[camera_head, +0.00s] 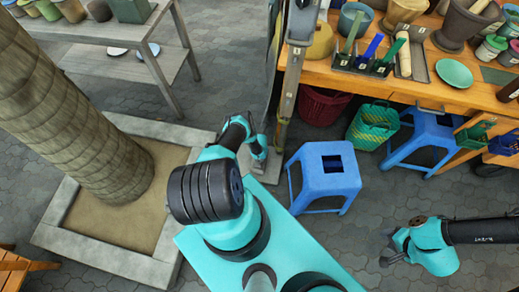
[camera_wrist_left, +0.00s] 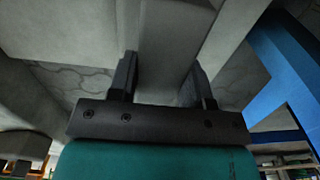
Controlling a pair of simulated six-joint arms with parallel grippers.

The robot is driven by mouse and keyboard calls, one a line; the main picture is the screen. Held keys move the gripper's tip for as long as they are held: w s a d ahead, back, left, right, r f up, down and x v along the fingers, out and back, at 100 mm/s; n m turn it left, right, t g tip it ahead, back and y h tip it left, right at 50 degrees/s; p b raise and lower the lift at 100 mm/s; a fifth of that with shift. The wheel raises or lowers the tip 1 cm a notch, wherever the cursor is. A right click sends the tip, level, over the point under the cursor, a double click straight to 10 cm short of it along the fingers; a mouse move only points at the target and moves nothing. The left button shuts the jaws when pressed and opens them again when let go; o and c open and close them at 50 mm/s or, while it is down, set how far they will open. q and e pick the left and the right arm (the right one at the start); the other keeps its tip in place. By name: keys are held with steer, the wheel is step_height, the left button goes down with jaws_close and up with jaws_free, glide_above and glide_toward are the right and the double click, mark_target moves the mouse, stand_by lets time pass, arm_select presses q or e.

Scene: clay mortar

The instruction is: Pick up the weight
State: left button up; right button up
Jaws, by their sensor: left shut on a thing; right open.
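My left gripper (camera_head: 258,154) is low beside the upright post, with its fingers hard to make out in the head view. In the left wrist view its two dark fingers (camera_wrist_left: 162,75) stand apart on either side of a pale grey, flat-faced thing, which appears to be the weight (camera_wrist_left: 166,38). They are shut on it. Its full shape and underside are hidden, and I cannot tell whether it touches the ground. My right gripper (camera_head: 385,254) is open and empty over the paving at the right.
A blue stool (camera_head: 325,170) stands right of my left gripper, with another (camera_head: 427,137) by the wooden workbench (camera_head: 400,89). A green basket (camera_head: 372,125) and red bin (camera_head: 322,105) sit under the bench. A tree trunk (camera_head: 75,125) rises from a stone-edged planter (camera_head: 110,257).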

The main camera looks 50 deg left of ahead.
arm_select(q)
jaws_close()
steer(key=shift+w+a, duration=0.1)
stand_by(0.3)
steer(key=shift+r, duration=1.8)
steer(key=s+d+r, duration=0.1)
steer(key=s+d, duration=0.9)
steer(key=d, duration=0.2)
steer(key=shift+s+r, duration=0.25)
steer(key=shift+s, duration=0.1)
steer(key=shift+d, duration=0.1)
